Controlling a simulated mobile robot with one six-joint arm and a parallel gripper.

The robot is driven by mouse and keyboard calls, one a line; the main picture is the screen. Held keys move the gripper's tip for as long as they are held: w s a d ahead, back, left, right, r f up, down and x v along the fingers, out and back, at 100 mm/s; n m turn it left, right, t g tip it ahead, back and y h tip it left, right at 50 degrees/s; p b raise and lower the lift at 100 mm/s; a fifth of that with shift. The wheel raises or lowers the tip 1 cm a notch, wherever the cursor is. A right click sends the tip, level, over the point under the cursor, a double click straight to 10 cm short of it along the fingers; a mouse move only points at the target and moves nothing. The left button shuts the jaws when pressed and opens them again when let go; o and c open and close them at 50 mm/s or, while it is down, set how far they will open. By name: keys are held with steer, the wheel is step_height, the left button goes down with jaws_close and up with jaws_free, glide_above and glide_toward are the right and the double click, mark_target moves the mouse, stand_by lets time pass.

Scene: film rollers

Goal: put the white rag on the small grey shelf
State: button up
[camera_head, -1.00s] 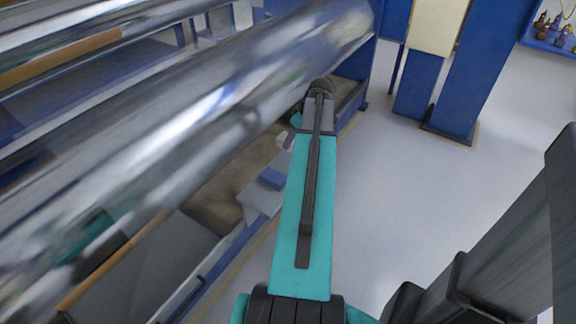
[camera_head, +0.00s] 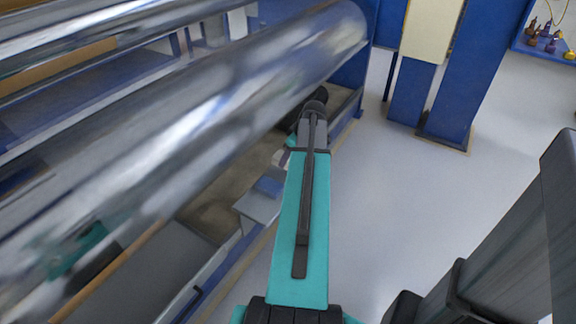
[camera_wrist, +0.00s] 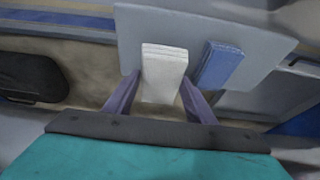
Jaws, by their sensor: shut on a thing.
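The white rag (camera_wrist: 164,70) is a folded, flat block between the two fingers of my gripper (camera_wrist: 160,88) in the wrist view. My gripper is shut on it. The small grey shelf (camera_wrist: 143,25) lies just beyond the rag; I cannot tell whether the rag touches it. A folded blue rag (camera_wrist: 220,66) lies on the shelf, right of the white one with a narrow gap. In the head view the shelf (camera_head: 258,208) shows left of my arm, with the blue rag (camera_head: 268,186) on it. My gripper is mostly hidden there behind my teal arm.
Large shiny metal rollers (camera_head: 190,120) run diagonally above and left of the shelf, close to my arm. A blue machine frame (camera_head: 350,65) stands at their end. Blue posts (camera_head: 465,75) stand farther back. Grey floor (camera_head: 410,190) on the right is clear.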

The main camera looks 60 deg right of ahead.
steer(key=shift+f, duration=2.3)
steer(key=shift+f, duration=0.35)
steer(key=o, duration=0.9)
steer(key=shift+o, duration=0.2)
steer(key=shift+r, duration=0.15)
steer(key=v, duration=1.4)
steer(key=shift+p, duration=0.35)
steer(key=shift+w+a, duration=0.1)
